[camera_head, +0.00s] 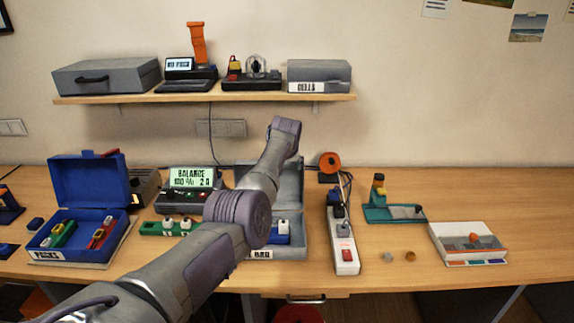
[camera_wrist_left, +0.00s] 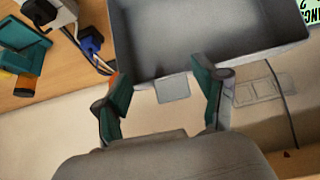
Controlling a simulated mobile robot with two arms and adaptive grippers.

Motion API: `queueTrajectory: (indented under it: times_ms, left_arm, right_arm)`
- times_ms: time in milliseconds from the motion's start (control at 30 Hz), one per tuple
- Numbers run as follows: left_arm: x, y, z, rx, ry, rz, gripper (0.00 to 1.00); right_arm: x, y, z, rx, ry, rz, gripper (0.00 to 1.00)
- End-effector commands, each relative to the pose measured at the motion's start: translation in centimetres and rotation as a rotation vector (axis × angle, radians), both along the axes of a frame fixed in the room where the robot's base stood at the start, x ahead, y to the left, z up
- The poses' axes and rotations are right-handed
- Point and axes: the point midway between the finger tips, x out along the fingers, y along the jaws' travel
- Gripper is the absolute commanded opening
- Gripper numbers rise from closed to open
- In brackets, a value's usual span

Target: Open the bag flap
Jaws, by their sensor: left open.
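The bag is a grey box-like case (camera_head: 293,228) on the table, with a white label on its front partly hidden by my left arm. Its grey flap (camera_head: 292,178) stands raised at the back, partly behind my arm. In the left wrist view the flap (camera_wrist_left: 195,40) shows its hollow inner side, with a small grey tab (camera_wrist_left: 172,88) at its edge. My left gripper (camera_wrist_left: 160,80) is open, its teal fingers apart on either side of the tab, with gaps visible. In the head view my wrist hides the fingers. My right gripper is not in view.
A power strip (camera_head: 344,243) with plugs and cables stands right of the bag. A balance charger (camera_head: 190,190) and open blue case (camera_head: 88,182) are to the left. A shelf (camera_head: 205,97) holds boxes above. A white tray (camera_head: 468,243) lies right.

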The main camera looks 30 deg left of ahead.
Motion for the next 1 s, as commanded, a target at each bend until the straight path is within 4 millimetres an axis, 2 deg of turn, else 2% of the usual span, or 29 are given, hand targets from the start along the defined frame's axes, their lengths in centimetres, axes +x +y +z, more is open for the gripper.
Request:
queueTrajectory:
  times_ms: [167, 433, 800, 1000]
  left_arm:
    - [-0.1, 0.0, 0.5, 0.004, -0.003, 0.001, 0.71]
    - [-1.5, -1.0, 2.7, 0.002, -0.005, -0.001, 0.71]
    - [-4.6, -3.1, 8.1, 0.001, -0.002, -0.001, 0.71]
    - [-5.5, -3.8, 9.5, 0.0, 0.002, -0.003, 0.71]
  right_arm:
    - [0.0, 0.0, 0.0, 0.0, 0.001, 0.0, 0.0]
    - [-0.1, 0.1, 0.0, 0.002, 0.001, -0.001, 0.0]
    - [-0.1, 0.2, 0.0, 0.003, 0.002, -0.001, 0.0]
    - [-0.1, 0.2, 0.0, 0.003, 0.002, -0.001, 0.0]
